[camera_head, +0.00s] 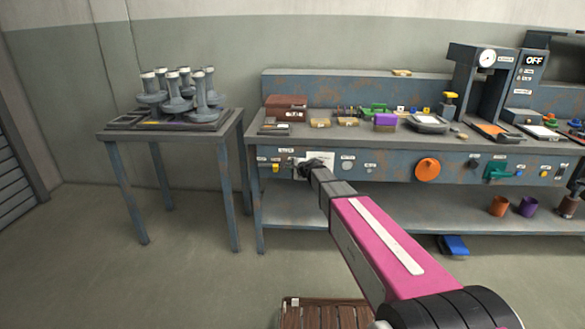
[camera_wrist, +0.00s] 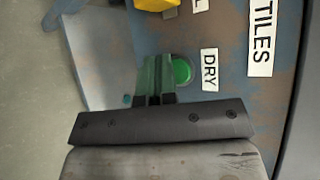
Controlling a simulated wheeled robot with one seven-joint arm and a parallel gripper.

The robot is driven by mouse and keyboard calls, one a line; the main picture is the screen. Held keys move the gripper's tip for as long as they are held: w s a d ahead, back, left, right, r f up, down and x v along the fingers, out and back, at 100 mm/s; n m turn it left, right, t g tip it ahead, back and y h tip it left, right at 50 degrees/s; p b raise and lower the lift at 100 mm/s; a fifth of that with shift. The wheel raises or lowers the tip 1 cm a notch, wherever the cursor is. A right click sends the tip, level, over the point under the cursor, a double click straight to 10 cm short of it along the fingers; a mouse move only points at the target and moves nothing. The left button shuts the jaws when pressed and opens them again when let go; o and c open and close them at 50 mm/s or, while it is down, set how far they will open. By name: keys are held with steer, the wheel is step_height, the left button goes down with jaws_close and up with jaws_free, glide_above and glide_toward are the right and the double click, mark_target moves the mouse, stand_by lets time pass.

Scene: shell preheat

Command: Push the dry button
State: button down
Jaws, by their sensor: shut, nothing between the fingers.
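The green round button (camera_wrist: 182,70) shows in the wrist view on the worn blue-grey panel, beside a white label reading DRY (camera_wrist: 209,69). My gripper (camera_wrist: 157,75) is shut and empty, its narrow fingers just left of the button. The fingers partly cover the button's left edge, and I cannot tell whether they touch it. In the head view my gripper (camera_head: 308,166) is at the left part of the bench's front panel (camera_head: 385,168). The button cannot be made out there behind my gripper.
A yellow part (camera_wrist: 155,4) and a TILES label (camera_wrist: 262,37) are near the button. An orange knob (camera_head: 427,169) and a green handle (camera_head: 498,171) stick out from the panel farther right. A side table (camera_head: 113,134) with several grey shell-like pieces stands left.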

steer(key=shift+w, duration=0.35)
steer(key=shift+w, duration=0.45)
stand_by(0.6)
steer(key=shift+s, duration=0.9)
steer(key=s, duration=0.5)
steer(key=shift+a, duration=0.1)
stand_by(0.4)
stand_by(0.5)
